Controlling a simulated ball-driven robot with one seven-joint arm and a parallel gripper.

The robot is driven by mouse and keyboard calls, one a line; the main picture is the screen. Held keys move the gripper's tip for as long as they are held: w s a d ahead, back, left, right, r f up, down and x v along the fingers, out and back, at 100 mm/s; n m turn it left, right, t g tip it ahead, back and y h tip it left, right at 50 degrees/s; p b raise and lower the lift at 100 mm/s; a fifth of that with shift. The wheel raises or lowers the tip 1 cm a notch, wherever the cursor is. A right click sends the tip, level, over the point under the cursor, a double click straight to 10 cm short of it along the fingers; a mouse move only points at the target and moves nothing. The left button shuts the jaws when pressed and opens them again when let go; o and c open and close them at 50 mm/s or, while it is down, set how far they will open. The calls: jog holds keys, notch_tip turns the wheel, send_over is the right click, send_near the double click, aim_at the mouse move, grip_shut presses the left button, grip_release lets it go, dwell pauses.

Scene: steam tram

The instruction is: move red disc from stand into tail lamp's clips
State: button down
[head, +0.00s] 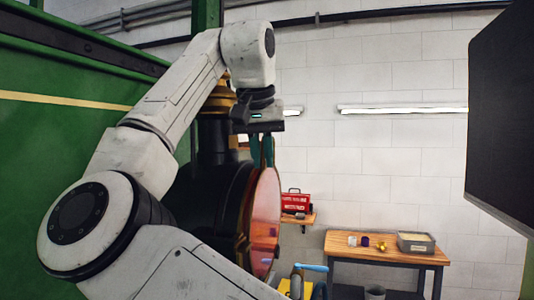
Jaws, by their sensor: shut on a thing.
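The tail lamp (208,205) is a dark round-bodied lamp with a chimney, beside the green tram side. My arm partly covers it. The red disc (266,222) is a large translucent reddish-orange disc, seen nearly edge-on, upright at the lamp's front. My gripper (262,158) points down from above, and its teal fingers are shut on the disc's top edge. The disc overlaps the lamp's front rim in this view. I cannot tell whether it touches the rim or sits in the clips, which I cannot make out. I cannot identify the stand.
A wooden table (385,255) at the back right bears a grey bin (416,243) and small items. A red box (296,202) stands on a small shelf behind the disc. A dark panel (503,105) fills the upper right. Free room lies right of the disc.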

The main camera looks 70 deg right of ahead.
jog(key=shift+w+a+y, duration=0.1)
jog(key=shift+w+y, duration=0.2)
dwell(0.6)
jog(key=shift+r, duration=0.55)
jog(key=shift+d+r, duration=0.2)
jog(key=shift+r, duration=0.1)
jog(key=shift+w+d+r, duration=0.25)
jog(key=shift+d+r, duration=0.55)
jog(key=shift+r, duration=0.1)
dwell(1.1)
